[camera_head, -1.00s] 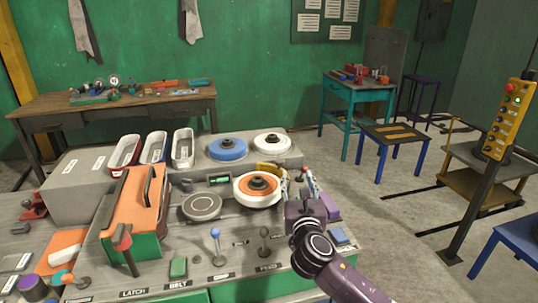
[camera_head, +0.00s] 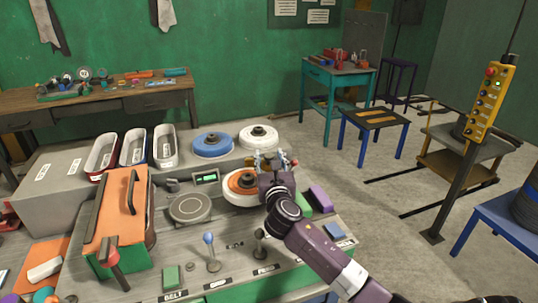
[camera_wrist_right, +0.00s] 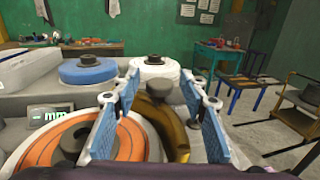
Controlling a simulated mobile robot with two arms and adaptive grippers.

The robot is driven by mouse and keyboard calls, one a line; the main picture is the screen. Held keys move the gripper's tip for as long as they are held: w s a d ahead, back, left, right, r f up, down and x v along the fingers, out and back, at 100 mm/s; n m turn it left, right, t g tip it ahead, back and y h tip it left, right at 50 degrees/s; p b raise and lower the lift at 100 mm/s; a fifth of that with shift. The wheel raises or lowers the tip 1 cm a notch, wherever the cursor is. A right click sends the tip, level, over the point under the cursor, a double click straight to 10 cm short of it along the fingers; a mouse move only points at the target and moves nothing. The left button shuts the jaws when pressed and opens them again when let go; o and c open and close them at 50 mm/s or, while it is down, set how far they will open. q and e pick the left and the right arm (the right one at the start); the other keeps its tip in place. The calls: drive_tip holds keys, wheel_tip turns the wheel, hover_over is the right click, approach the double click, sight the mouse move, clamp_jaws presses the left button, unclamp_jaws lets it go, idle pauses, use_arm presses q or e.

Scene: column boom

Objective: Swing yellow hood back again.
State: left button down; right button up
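The yellow hood (camera_wrist_right: 172,122) shows in the right wrist view as a curved yellow piece with a brown round knob (camera_wrist_right: 160,90) on top. It stands at the right side of an orange and white wheel (camera_wrist_right: 40,155). My right gripper (camera_wrist_right: 160,102) is open, with blue-padded fingers on both sides of the hood and knob; contact cannot be told. In the head view my right gripper (camera_head: 276,163) is over the right edge of the orange and white wheel (camera_head: 236,192) and hides most of the hood. My left gripper is not in view.
Blue (camera_head: 212,146) and white (camera_head: 258,138) wheels stand behind. A small display (camera_head: 206,179) and grey disc (camera_head: 190,208) lie left of the orange wheel. Levers (camera_head: 210,252) rise at the front. An orange-lidded box (camera_head: 110,215) stands left; a purple block (camera_head: 319,198) lies right.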

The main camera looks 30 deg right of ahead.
drive_tip(key=shift+w+d, duration=0.15)
drive_tip(key=shift+w, duration=0.2)
drive_tip(key=shift+c, duration=0.4)
clamp_jaws()
